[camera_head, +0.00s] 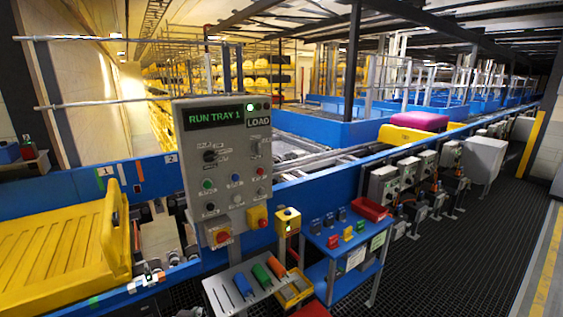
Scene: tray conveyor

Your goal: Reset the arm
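Neither of my arms nor grippers can be made out in the head view. A grey control panel (226,160) stands upright in the middle left. Its display (213,117) reads "RUN TRAY 1" in green, and a lit green lamp (250,107) sits beside it above the word "LOAD". Knobs and coloured buttons cover its face. A yellow ribbed tray (55,255) rests tilted at the lower left by the blue conveyor side.
A sloped grey shelf (222,291) holds green, blue and orange handled items. A blue stand (330,262) carries small coloured blocks and a red bin (370,209). A magenta item lies on a yellow tray (400,135) farther along the conveyor. The dark grated floor (470,255) at the right is clear.

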